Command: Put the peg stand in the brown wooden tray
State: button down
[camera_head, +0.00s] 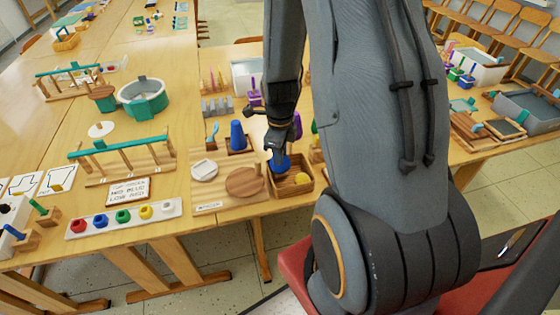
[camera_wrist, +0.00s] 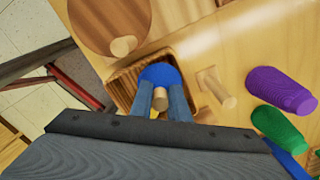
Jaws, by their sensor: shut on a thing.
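The brown wooden tray (camera_head: 294,192) stands near the table's front edge in the head view; its ribbed side wall shows in the wrist view (camera_wrist: 122,88). My gripper (camera_head: 278,158) points down over the tray's left part. In the wrist view my gripper (camera_wrist: 162,100) is shut on the upright wooden peg of the peg stand, whose round blue base (camera_wrist: 160,73) lies below the fingers. The blue base (camera_head: 280,165) also shows in the head view, within the tray's outline. I cannot tell whether it touches the tray floor. My fingers and hand hide the tray's near part.
A yellowish round piece (camera_head: 302,178) lies in the tray's right part. A round wooden board (camera_head: 244,182) is left of the tray. A blue cone (camera_head: 237,135) stands behind. Purple (camera_wrist: 275,88) and green (camera_wrist: 278,128) pieces and a wooden peg (camera_wrist: 217,88) are close by on the right.

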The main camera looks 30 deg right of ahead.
jog(key=shift+f+b, duration=0.4)
jog(key=shift+f, duration=0.4)
dwell(0.5)
jog(key=c, duration=1.6)
grip_release()
jog(key=shift+r+b, duration=0.5)
jog(key=shift+r, duration=3.4)
jog(key=s+a+r+n, duration=0.2)
jog(key=a+n, duration=0.2)
jog(key=n, duration=0.5)
jog(key=s+a+r+n, duration=0.3)
jog(key=a+n, duration=0.1)
jog(key=n, duration=0.5)
jog(key=s+a+r+n, duration=0.2)
jog(key=a+n, duration=0.2)
jog(key=n, duration=0.6)
jog(key=shift+s+a+r+t, duration=0.2)
jog(key=shift+s+a+t, duration=0.15)
jog(key=shift+a+t, duration=0.05)
